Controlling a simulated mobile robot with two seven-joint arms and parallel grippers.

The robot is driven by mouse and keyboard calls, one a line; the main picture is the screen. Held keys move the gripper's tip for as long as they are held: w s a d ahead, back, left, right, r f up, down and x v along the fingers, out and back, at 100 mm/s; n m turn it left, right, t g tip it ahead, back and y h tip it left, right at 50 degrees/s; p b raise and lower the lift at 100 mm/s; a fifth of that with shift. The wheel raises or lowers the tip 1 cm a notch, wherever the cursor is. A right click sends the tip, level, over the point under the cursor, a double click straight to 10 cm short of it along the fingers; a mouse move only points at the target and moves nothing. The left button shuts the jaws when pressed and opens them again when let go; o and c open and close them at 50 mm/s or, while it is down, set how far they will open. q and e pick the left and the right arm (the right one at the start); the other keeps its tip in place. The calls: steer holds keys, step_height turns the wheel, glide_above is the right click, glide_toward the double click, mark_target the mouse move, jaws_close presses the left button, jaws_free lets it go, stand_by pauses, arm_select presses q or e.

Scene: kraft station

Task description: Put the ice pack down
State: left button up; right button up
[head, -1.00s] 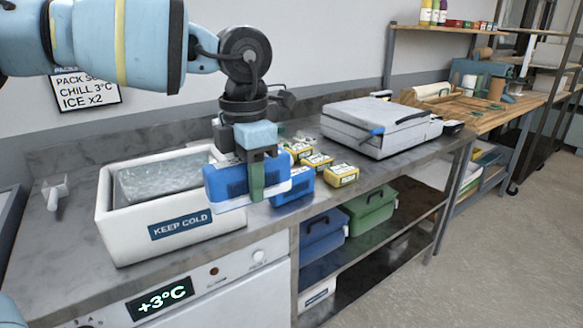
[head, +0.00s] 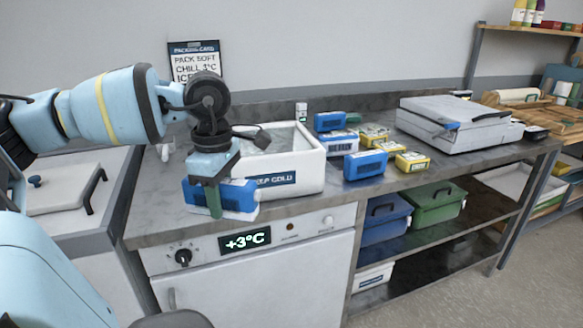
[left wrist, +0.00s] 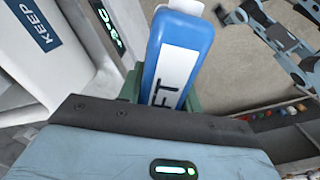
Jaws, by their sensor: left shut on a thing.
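A blue ice pack with a white label (head: 235,196) is held in my left gripper (head: 213,200), in front of the lower left of the white KEEP COLD box (head: 300,178), near the counter's front edge. I cannot tell whether the pack touches the counter. In the left wrist view the pack (left wrist: 180,55) sits between the jaws, with the letters "FT" on its label. The left gripper is shut on it. The right gripper is not in view.
Several blue packs (head: 365,165) and yellow boxes (head: 412,162) stand on the counter (head: 330,205) right of the cold box. A grey case (head: 455,125) lies further right. A small white bottle (head: 301,112) stands behind the box. Some counter left of the box is bare.

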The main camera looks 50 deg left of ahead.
arm_select(q)
steer(key=d+f+m, duration=0.8)
steer(key=d+m, duration=0.2)
steer(key=w+d+r+m+b, duration=0.1)
steer(key=w+d+m, duration=0.1)
steer(key=d+m, duration=1.3)
steer(key=shift+w+d+r, duration=0.15)
steer(key=shift+d, duration=0.3)
